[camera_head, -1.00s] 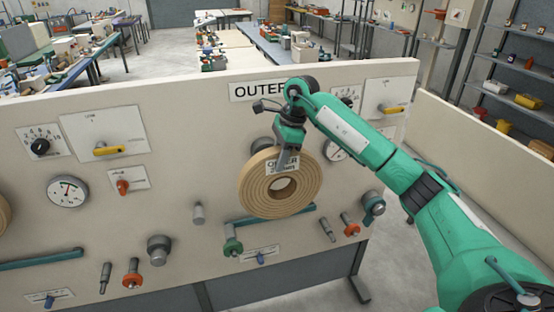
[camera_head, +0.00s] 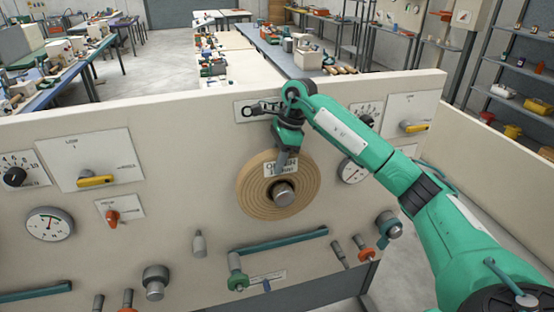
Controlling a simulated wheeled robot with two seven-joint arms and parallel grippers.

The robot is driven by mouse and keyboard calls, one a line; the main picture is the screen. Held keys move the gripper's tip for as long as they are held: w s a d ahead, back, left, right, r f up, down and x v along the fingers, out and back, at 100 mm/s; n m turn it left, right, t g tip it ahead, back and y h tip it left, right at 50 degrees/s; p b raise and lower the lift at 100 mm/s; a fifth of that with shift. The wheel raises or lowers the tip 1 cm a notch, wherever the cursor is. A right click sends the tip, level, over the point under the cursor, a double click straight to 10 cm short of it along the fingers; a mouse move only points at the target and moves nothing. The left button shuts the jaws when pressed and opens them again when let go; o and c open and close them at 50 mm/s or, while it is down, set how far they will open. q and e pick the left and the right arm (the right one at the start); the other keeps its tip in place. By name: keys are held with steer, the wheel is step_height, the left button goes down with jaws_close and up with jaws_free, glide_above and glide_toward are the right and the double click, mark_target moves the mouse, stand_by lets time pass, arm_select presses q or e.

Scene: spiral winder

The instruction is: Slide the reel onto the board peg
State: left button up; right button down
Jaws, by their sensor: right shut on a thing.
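The reel (camera_head: 254,200) is a tan, ringed disc with a white label at its top, upright and facing me against the board (camera_head: 150,212). A grey metal peg (camera_head: 284,194) shows through the reel's centre hole, with its end standing out towards me. My right gripper (camera_head: 287,162) is shut on the reel's upper part, by the label. The gap between the reel's back and the board cannot be told. My left gripper is not in view.
The board carries dials, yellow-handled switches (camera_head: 96,181), a gauge (camera_head: 49,224) and a teal bar (camera_head: 279,241) below the reel. Short pegs and a green-based knob (camera_head: 237,271) stick out below. Shelves stand behind on the right.

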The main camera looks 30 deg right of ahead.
steer(key=shift+w+r, duration=0.2)
steer(key=shift+s, duration=0.25)
steer(key=shift+s+a, duration=0.2)
steer(key=shift+s, duration=0.55)
steer(key=shift+s+a, duration=0.15)
steer(key=shift+s, duration=0.6)
steer(key=s+a, duration=0.4)
steer(key=s, duration=1.3)
steer(key=shift+s+a+r, duration=0.15)
steer(key=shift+r, duration=0.25)
